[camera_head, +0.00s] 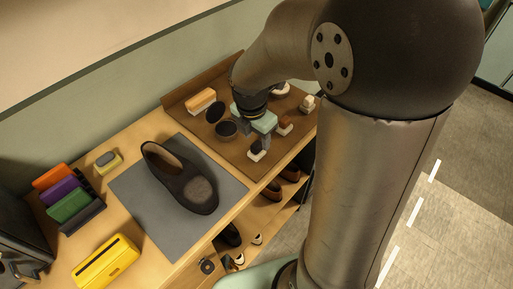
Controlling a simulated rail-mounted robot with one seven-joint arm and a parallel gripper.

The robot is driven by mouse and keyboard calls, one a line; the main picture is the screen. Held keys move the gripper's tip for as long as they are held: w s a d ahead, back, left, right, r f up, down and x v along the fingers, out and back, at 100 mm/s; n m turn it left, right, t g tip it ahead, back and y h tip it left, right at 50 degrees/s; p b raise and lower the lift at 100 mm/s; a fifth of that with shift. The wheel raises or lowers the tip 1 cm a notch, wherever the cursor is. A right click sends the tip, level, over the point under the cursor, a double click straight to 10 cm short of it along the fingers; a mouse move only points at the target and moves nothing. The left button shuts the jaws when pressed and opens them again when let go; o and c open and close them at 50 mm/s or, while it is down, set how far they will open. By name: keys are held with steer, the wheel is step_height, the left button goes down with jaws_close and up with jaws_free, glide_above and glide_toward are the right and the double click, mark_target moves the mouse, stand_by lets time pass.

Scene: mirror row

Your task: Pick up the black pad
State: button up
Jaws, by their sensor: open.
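A small block with a black pad (258,147) on a pale base sits at the front edge of the brown tray (222,165). My gripper (256,138) points down just over it, its jaws open. The wrist and the teal gripper body cover part of the tray behind. I cannot tell how far the fingertips are above the pad or whether they touch it.
Similar blocks with brown pads (285,124) stand right of my gripper. A round tin (226,129), a dark disc (215,112) and an orange-topped brush (201,99) lie left. A dark shoe (184,178) rests on a grey mat (142,200) nearer.

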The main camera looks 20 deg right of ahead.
mark_target(257, 143)
steer(key=f, duration=0.3)
steer(key=w+f, duration=0.1)
steer(key=f, duration=0.1)
steer(key=shift+d+p, duration=0.25)
steer(key=shift+p, duration=0.1)
steer(key=shift+r, duration=0.1)
steer(key=c, duration=0.8)
steer(key=shift+r, duration=0.25)
steer(key=r, duration=0.3)
steer(key=shift+s+d+r, duration=0.1)
steer(key=shift+s+r, duration=0.15)
steer(key=s+d+r, duration=0.1)
steer(key=s+r, duration=0.2)
steer(key=s, duration=0.1)
steer(key=s+d+r+b, duration=0.1)
steer(key=s+r, duration=0.2)
steer(key=s, duration=0.1)
steer(key=s+d+r+b, duration=0.1)
steer(key=s+r, duration=0.2)
steer(key=s, duration=0.2)
steer(key=shift+d, duration=0.3)
